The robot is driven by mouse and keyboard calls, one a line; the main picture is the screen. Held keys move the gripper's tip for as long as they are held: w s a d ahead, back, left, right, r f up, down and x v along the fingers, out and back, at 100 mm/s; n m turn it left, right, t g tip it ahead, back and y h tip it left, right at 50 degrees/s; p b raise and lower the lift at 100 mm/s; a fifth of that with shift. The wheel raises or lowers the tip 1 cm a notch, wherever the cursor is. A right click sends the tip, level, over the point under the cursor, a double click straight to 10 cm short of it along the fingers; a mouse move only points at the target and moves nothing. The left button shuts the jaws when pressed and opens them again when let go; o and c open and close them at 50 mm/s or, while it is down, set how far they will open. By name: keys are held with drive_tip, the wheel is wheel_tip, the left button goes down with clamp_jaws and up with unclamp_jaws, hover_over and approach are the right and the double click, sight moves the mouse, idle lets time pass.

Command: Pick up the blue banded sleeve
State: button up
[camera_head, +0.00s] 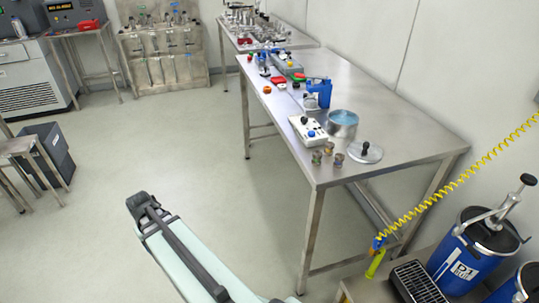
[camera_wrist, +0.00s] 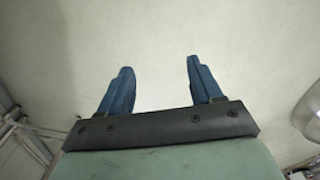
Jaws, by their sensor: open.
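Three small banded sleeves stand close together near the front corner of the long steel table (camera_head: 385,110) in the head view: a left one (camera_head: 317,158), a back one (camera_head: 328,149) and a right one (camera_head: 338,158). They are too small for me to tell which has a blue band. My gripper (camera_wrist: 157,63) shows in the wrist view with its two blue fingers wide apart and nothing between them. It faces pale bare floor, and no sleeve shows in that view.
Beside the sleeves are a metal lid (camera_head: 365,152) with a black knob, a steel pot (camera_head: 342,124) and a white box (camera_head: 308,131) with knobs. A blue device (camera_head: 319,93) stands behind. A yellow coiled hose (camera_head: 470,175) hangs at right, above blue canisters (camera_head: 470,255).

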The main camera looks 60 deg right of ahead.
drive_tip(key=s+d+r+m, duration=0.2)
drive_tip(key=d+r, duration=0.2)
drive_tip(key=d, duration=0.4)
drive_tip(key=s+d+r+m, duration=0.1)
drive_tip(key=d+r, duration=0.4)
drive_tip(key=d, duration=0.2)
wheel_tip(320, 180, up, 27)
drive_tip(key=m+h, duration=0.2)
drive_tip(key=m, duration=0.9)
hover_over(340, 156)
drive_tip(key=a, duration=0.3)
drive_tip(key=f, duration=0.2)
drive_tip(key=d+f, duration=0.1)
drive_tip(key=f, duration=0.5)
drive_tip(key=shift+d, duration=0.35)
drive_tip(key=shift+d+f, duration=0.2)
drive_tip(key=shift+f, duration=0.65)
drive_tip(key=shift+d+f, duration=0.25)
drive_tip(key=shift+f, duration=0.65)
drive_tip(key=shift+d+f, duration=0.2)
drive_tip(key=shift+f, duration=0.65)
drive_tip(key=c, duration=1.2)
